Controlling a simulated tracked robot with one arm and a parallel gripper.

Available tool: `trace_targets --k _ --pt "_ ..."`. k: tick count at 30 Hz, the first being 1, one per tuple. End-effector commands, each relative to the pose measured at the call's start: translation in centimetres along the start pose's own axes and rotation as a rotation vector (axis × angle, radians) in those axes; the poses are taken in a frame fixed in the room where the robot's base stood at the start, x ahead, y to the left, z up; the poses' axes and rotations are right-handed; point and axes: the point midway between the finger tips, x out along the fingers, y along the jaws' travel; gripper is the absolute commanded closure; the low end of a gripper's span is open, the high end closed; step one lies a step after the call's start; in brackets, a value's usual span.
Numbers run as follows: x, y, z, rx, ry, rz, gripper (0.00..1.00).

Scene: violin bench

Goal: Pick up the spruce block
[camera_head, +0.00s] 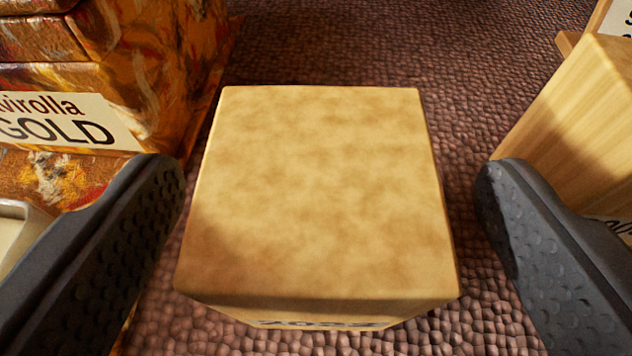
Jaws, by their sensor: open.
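A pale tan block (318,190) with a mottled top stands between the two fingers of my gripper (328,175). A label shows at its lower front edge, but I cannot read it. Gaps separate both dark, dimpled fingers from its sides, and the gripper is open and holds nothing. A second pale block (588,120) with straight wood grain stands at the right, partly behind the right finger. Its label is mostly hidden. I cannot tell from the labels which block is spruce.
Colourful patterned boxes (150,65) stand at the left, one labelled "GOLD", close to the left finger. A pale object edge (20,225) shows at the far left. Brown pebbled surface (400,45) is clear behind the central block. A small labelled item (618,18) is at the top right.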

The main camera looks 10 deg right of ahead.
Motion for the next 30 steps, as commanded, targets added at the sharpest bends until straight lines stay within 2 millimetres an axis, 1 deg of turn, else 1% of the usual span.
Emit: trace_targets --k 1,6,9,16,17,18,20,21,22,23,30 --pt "0.7 -0.1 0.0 0.002 0.003 0.001 0.2" --pt "2.9 -0.2 0.3 0.0 -0.004 0.001 0.2" --pt "3.8 -0.3 0.1 0.001 -0.002 0.001 0.2" --pt "4.0 -0.3 0.0 0.0 -0.001 0.0 0.2" --pt "4.0 -0.3 0.0 0.0 -0.001 0.0 0.23" --pt "4.0 -0.3 0.0 0.0 -0.001 0.0 0.34" --pt "3.9 -0.3 0.0 0.0 -0.001 0.0 0.51" --pt "3.9 -0.3 0.0 0.0 -0.001 0.0 0.62" --pt "3.9 -0.3 0.0 0.0 -0.001 0.0 0.7" --pt "3.9 -0.3 0.0 0.0 -0.001 0.0 0.72" --pt "3.9 -0.3 0.0 0.0 -0.002 0.0 0.72"
